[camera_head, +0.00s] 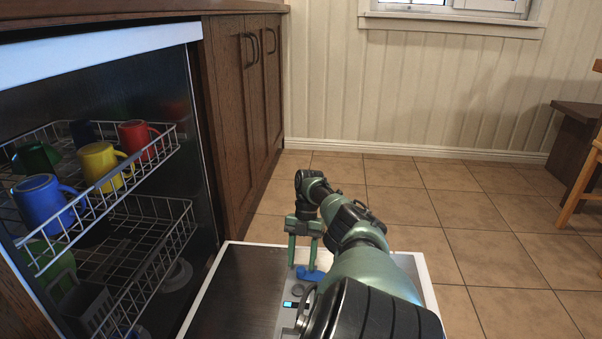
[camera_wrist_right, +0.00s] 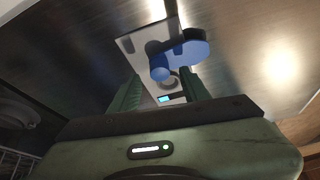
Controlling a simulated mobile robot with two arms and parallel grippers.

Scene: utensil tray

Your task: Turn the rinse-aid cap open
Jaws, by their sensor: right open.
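A blue, lobed piece that looks like the rinse-aid cap (camera_head: 311,274) sits on the grey dispenser panel (camera_head: 287,322) in the lowered dishwasher door. It also shows in the right wrist view (camera_wrist_right: 187,52), just beyond the fingertips. My right gripper (camera_head: 302,265) points down at the door, its two green fingers apart, close above or beside the blue piece. My left gripper is not in view.
A small lit cyan display (camera_head: 290,304) and a round grey part (camera_head: 303,292) are on the panel. The dishwasher racks (camera_head: 150,250) with coloured mugs stand at the left. Wooden cabinets (camera_head: 240,110) are behind.

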